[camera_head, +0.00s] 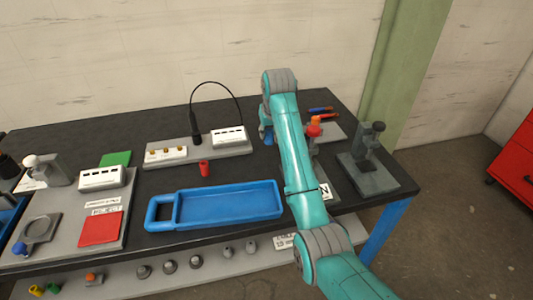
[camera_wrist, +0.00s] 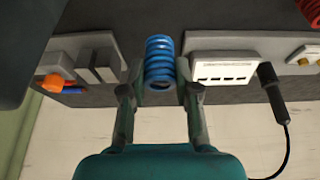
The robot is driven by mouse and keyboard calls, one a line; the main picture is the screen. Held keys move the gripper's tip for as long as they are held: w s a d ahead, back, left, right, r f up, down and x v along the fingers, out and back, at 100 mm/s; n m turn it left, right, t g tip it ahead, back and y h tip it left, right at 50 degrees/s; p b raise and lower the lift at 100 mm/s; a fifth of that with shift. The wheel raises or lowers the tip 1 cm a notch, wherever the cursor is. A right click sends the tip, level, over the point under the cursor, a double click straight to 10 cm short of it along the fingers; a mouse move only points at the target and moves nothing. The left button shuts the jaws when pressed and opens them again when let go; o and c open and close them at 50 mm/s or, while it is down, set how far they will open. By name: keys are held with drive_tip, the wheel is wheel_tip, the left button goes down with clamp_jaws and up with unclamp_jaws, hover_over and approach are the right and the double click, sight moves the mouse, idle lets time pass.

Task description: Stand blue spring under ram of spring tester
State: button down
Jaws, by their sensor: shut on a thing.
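The blue spring (camera_wrist: 160,58) is between the fingers of my gripper (camera_wrist: 160,78), which is shut on it, over the dark bench. In the head view my gripper (camera_head: 267,132) is mostly behind my arm, with a bit of blue at its left. A grey device with an orange-red top (camera_head: 314,127) stands right of my arm, partly hidden by it. A plate with an N label (camera_head: 325,191) shows in front of it. A grey post stand (camera_head: 368,160) is further right. I cannot tell for sure which of these is the spring tester.
A red spring (camera_head: 204,168) stands near the grey display board (camera_head: 185,152) with a black cable. A blue tray (camera_head: 228,204) lies in front. A red square (camera_head: 99,228) and a green one (camera_head: 115,159) are at the left. Screwdriver-like tools (camera_head: 320,111) lie at the back.

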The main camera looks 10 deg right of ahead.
wheel_tip(320, 180, down, 9)
drive_tip(key=shift+r, duration=0.1)
idle(0.4)
drive_tip(key=shift+f, duration=0.2)
drive_tip(key=c, duration=0.8)
unclamp_jaws()
drive_tip(key=shift+c, duration=0.2)
drive_tip(key=v, duration=1.2)
drive_tip(key=shift+r, duration=0.2)
drive_tip(key=shift+s, duration=0.1)
